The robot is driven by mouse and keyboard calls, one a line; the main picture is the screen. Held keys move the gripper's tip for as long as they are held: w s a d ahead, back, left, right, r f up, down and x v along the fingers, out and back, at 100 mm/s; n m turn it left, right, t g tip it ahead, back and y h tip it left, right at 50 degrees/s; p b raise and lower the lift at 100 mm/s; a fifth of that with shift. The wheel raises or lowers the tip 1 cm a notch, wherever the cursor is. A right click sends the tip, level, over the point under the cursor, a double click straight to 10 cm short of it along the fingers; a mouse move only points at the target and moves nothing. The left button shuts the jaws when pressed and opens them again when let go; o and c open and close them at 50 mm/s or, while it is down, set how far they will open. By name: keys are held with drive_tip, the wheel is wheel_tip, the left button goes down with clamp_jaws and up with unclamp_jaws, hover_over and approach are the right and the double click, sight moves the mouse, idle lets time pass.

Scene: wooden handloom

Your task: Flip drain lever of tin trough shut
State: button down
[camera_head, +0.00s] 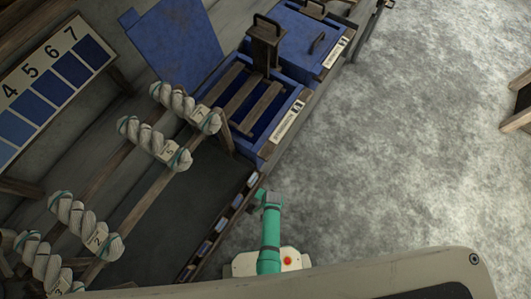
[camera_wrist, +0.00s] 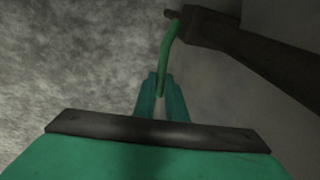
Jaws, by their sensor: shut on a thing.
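In the wrist view, a thin green drain lever (camera_wrist: 166,48) curves down from a dark drain fitting (camera_wrist: 235,42) at the upper right. My gripper (camera_wrist: 159,92) is shut on the lever's lower end, its two teal fingers on either side of it. In the head view my gripper (camera_head: 264,197) is at the right side of a dark grey trough-like bed (camera_head: 185,205), which I take for the tin trough. The lever is too small or hidden to make out there.
White twisted skeins (camera_head: 160,142) on wooden bars hang over the dark bed. Blue vats (camera_head: 285,85) stand beyond it, one with an open lid (camera_head: 175,40). A numbered blue colour board (camera_head: 55,85) is at left.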

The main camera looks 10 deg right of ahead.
drive_tip(key=c, duration=1.8)
unclamp_jaws()
drive_tip(key=shift+r, duration=0.15)
drive_tip(key=v, duration=1)
drive_tip(key=shift+s+r, duration=0.2)
drive_tip(key=shift+w, duration=0.1)
